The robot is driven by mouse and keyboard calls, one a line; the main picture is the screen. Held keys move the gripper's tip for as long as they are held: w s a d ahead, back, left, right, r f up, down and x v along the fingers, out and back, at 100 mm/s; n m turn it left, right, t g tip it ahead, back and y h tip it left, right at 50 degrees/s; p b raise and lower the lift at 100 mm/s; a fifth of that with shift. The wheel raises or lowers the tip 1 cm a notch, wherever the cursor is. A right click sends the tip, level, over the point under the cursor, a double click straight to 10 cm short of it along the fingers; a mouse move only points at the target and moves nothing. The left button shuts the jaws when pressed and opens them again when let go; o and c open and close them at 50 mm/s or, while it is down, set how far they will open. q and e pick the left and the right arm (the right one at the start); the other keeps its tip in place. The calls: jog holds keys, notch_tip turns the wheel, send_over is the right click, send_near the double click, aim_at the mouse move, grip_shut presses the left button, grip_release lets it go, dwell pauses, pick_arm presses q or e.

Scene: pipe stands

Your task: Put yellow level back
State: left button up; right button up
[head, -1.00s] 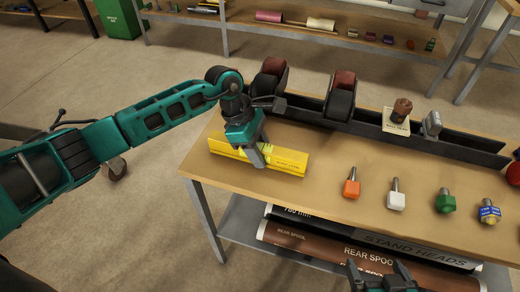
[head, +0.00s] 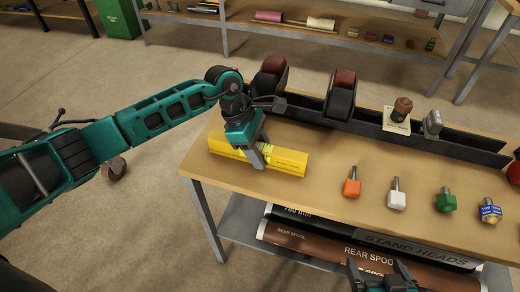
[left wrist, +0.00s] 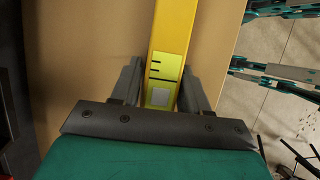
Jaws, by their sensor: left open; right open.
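The yellow level (head: 280,159) lies on the wooden bench top near its left end. My left gripper (head: 257,158) is over the middle of the level, pointing down. In the left wrist view the level (left wrist: 175,30) runs between the two fingers (left wrist: 162,88), one on each side, and the jaws are open around it. The level's vial window (left wrist: 163,70) shows between the fingers. My right gripper (head: 385,280) is at the bottom edge of the head view, away from the level, open and partly cut off.
A dark rail with two roller wheels (head: 341,95) runs along the back of the bench (head: 325,190). Orange (head: 351,187), white (head: 396,200), green and blue stand heads are to the right. Labelled spools (head: 320,245) lie on the shelf below.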

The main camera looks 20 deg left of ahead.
pick_arm(q)
jog(key=shift+o, duration=0.3)
jog(key=o, duration=0.5)
jog(key=shift+v, duration=3.75)
